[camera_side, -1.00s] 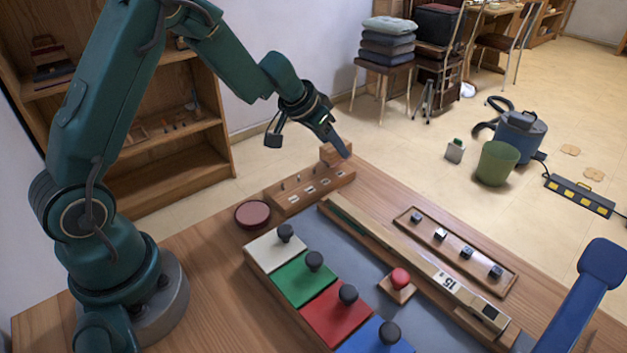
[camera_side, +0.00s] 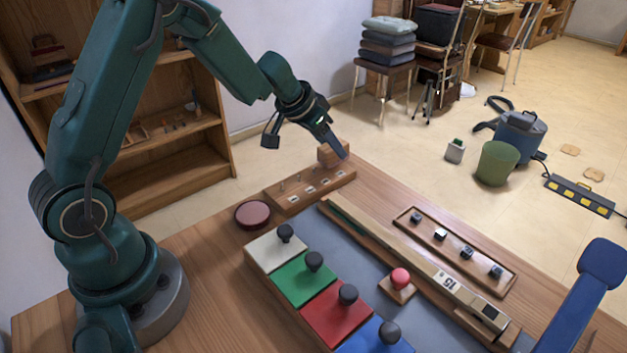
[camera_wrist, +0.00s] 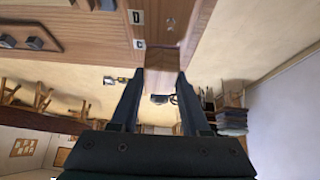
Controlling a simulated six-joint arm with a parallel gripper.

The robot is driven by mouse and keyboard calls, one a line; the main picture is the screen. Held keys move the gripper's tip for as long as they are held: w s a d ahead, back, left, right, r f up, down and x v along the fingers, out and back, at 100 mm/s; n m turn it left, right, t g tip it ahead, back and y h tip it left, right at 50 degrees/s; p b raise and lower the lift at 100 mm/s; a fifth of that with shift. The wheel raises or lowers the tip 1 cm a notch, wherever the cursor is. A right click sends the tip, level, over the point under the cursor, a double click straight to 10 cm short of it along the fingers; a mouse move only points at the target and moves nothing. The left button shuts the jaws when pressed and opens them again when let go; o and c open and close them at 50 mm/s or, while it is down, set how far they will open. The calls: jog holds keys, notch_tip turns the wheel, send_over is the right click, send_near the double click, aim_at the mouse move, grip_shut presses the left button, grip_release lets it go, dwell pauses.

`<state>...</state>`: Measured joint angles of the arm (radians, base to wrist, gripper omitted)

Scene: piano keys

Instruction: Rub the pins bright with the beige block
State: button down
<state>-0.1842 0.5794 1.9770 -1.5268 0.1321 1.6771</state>
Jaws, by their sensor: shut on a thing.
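My gripper (camera_side: 337,150) is shut on the beige block (camera_side: 329,154), at the far right end of the wooden pin rack (camera_side: 290,206). In the wrist view the block (camera_wrist: 161,58) sits between the two fingers of my gripper (camera_wrist: 160,76). The block is at rack height; I cannot tell whether it touches a pin. Small upright pins (camera_side: 298,178) stand in a row along the rack, left of the block. Pale labels lie along the rack's front; letters D and C (camera_wrist: 138,44) show in the wrist view. The pin at the block is hidden.
A round dark red pad (camera_side: 252,215) lies left of the rack. Coloured panels with black knobs, a red button (camera_side: 400,279) and a long wooden rail (camera_side: 400,256) are in front. A tray with several small cubes (camera_side: 440,236) is to the right.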

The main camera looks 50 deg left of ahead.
jog(key=shift+s+a, duration=0.15)
jog(key=shift+s, duration=0.05)
jog(key=shift+w+d, duration=0.25)
jog(key=shift+w, duration=0.35)
jog(key=shift+w+d, duration=0.2)
jog(key=shift+w, duration=0.35)
jog(key=shift+w+f, duration=0.15)
jog(key=shift+w, duration=0.15)
jog(key=shift+s+d, duration=0.15)
jog(key=shift+s, duration=0.35)
jog(key=shift+s+a, duration=0.55)
jog(key=shift+s, duration=0.35)
jog(key=v, duration=0.2)
jog(key=shift+r, duration=0.4)
jog(key=shift+s+r, duration=0.15)
jog(key=shift+s, duration=0.1)
jog(key=shift+a+r+g, duration=0.15)
jog(key=shift+r+g, duration=0.15)
jog(key=shift+r, duration=0.1)
jog(key=shift+s+r, duration=0.1)
jog(key=shift+r, duration=2.25)
